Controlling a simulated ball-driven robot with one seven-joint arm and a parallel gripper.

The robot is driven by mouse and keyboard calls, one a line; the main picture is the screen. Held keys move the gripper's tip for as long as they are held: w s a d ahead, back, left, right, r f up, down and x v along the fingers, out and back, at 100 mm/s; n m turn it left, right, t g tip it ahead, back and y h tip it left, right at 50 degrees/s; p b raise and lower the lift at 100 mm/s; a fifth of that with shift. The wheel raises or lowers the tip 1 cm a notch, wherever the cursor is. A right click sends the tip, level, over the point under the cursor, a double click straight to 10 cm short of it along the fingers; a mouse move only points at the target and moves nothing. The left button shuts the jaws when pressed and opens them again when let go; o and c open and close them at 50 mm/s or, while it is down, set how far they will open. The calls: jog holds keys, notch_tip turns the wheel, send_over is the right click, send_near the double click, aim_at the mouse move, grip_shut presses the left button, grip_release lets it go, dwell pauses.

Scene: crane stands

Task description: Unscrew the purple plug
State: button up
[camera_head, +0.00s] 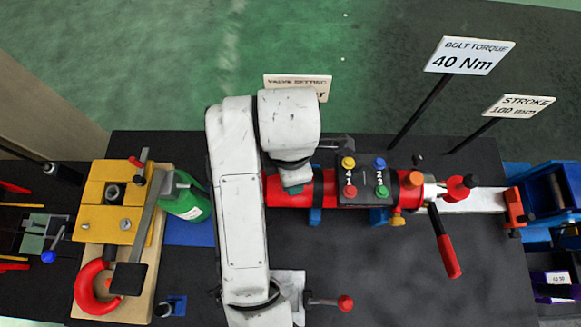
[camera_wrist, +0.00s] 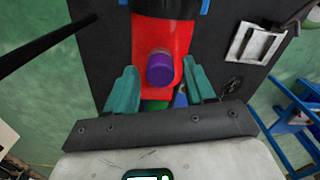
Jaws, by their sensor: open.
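The purple plug (camera_wrist: 160,68) stands on the red cylinder (camera_wrist: 150,35) in the wrist view, its round top facing the camera. My gripper (camera_wrist: 161,86) is open, with one teal finger on the left and one on the right of the plug. The plug lies between the fingers or just beyond them, and I see no contact. In the head view the red cylinder (camera_head: 328,189) lies across the dark bench. My arm covers its left end and the plug there.
A dark block with coloured knobs (camera_head: 366,180) sits on the cylinder. A red-handled lever (camera_head: 447,243) is at its right. A green bottle (camera_head: 188,202) and a yellow fixture (camera_head: 104,205) stand left of my arm. Signs on posts, such as the torque sign (camera_head: 469,56), rise at the back right.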

jog(key=m, duration=0.5)
jog(key=shift+m+b, duration=0.35)
jog(key=shift+m, duration=0.05)
jog(key=m+b, duration=0.1)
jog(key=m, duration=0.4)
jog(key=m+b, duration=0.2)
jog(key=m, duration=0.5)
jog(key=shift+f, duration=0.15)
jog(key=m+b, duration=0.1)
jog(key=m, duration=0.2)
jog(key=shift+m+b, duration=0.3)
jog(key=shift+c, duration=0.4)
grip_shut()
jog(key=shift+r+p, duration=0.25)
jog(key=shift+p, duration=0.05)
